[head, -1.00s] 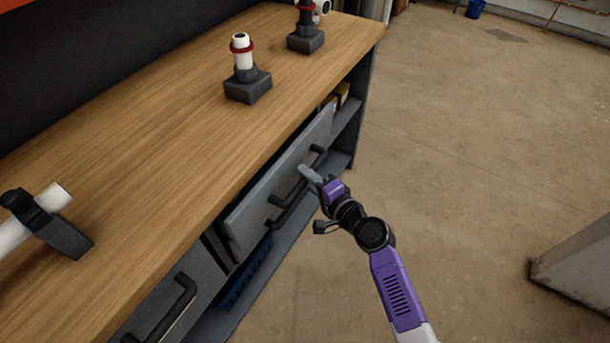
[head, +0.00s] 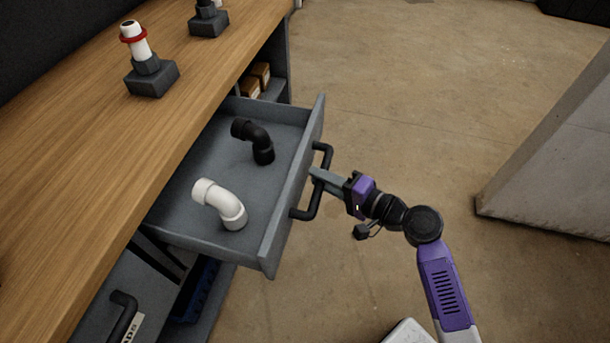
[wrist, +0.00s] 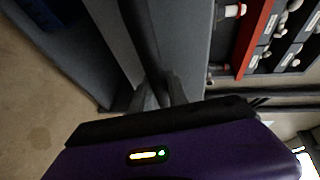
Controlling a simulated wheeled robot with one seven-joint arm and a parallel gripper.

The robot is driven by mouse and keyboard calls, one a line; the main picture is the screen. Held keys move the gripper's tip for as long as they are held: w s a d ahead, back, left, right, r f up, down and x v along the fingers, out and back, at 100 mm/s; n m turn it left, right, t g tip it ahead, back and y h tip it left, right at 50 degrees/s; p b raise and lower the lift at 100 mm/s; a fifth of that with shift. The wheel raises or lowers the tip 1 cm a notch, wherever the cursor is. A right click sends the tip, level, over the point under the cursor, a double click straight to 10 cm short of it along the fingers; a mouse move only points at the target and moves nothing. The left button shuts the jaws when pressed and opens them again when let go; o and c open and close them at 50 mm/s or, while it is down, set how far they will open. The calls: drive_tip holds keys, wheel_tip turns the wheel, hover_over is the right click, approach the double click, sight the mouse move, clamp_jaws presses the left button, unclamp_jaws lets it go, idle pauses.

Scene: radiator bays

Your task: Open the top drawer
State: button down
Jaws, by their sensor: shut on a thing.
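The top drawer (head: 180,208) is a grey drawer pulled well out from under the wooden bench top. A white pipe elbow (head: 221,204) and a black pipe elbow (head: 254,141) lie in it. Its dark bar handle (head: 318,197) is on the front panel. My gripper (head: 316,176) is shut on the handle near its middle. The wrist view shows my fingertips (wrist: 159,90) around the dark handle bar (wrist: 142,45), close to the grey drawer front.
The wooden bench top (head: 75,130) carries a white pipe piece with a red ring on a grey block (head: 150,78). Another drawer handle (head: 121,318) is below. A concrete block (head: 560,160) stands at the right; open floor lies between.

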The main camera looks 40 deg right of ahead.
drive_tip(key=shift+s+d, duration=0.25)
drive_tip(key=shift+s, duration=0.05)
drive_tip(key=c, duration=1.3)
unclamp_jaws()
drive_tip(key=v, duration=0.7)
drive_tip(key=shift+s, duration=0.4)
drive_tip(key=shift+d, duration=0.1)
